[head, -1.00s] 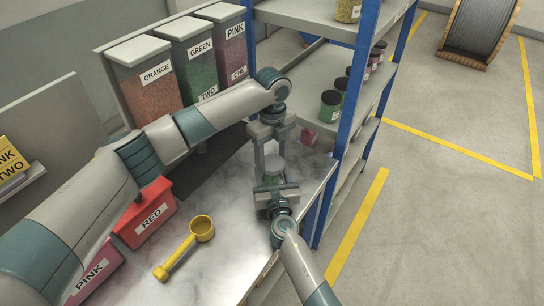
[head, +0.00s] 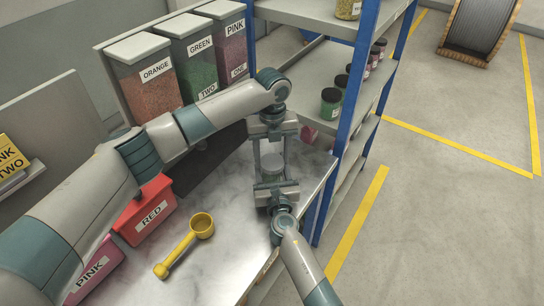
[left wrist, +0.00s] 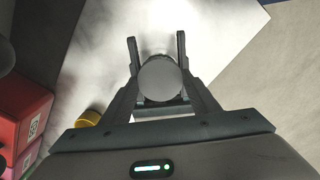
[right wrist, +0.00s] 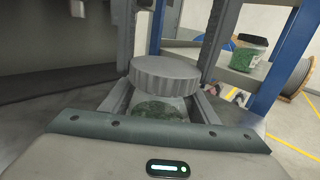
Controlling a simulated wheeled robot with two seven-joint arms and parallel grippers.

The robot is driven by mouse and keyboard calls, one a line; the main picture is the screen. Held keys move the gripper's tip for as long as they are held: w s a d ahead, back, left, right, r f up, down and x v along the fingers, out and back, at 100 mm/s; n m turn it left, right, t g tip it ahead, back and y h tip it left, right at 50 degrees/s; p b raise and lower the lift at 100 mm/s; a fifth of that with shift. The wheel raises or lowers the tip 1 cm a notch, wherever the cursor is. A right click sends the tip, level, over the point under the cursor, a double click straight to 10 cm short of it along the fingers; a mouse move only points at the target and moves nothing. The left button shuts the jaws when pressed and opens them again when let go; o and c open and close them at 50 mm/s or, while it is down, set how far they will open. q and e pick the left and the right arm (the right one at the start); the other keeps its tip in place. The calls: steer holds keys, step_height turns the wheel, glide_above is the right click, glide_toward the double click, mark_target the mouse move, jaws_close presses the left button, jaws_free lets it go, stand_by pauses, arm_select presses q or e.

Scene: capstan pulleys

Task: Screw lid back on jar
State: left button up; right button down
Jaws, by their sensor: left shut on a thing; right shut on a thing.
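The jar (right wrist: 158,108) is clear with green contents and stands upright. Its grey ribbed lid (right wrist: 165,75) sits level on top; how tightly cannot be told. In the head view the lid (head: 271,160) shows between the two grippers. My left gripper (head: 270,150) comes from the far side, its fingers shut on either side of the lid. The left wrist view shows the lid's round top (left wrist: 160,80) between those fingers. My right gripper (head: 273,185) comes from the near side and is shut on the jar body, which is mostly hidden in the head view.
A yellow scoop (head: 185,245) lies on the worktop (head: 215,275), left of the grippers. Red (head: 146,212) and pink (head: 92,278) boxes stand at the left. Labelled dispensers (head: 190,65) stand behind. A blue-posted shelf (head: 345,130) with several jars is close on the right.

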arm_select(q)
steer(key=m, duration=1)
steer(key=shift+m, duration=0.4)
steer(key=o, duration=1)
steer(key=shift+r, duration=0.15)
steer(key=shift+r, duration=2.1)
steer(key=shift+n, duration=0.3)
steer(key=shift+c, duration=0.4)
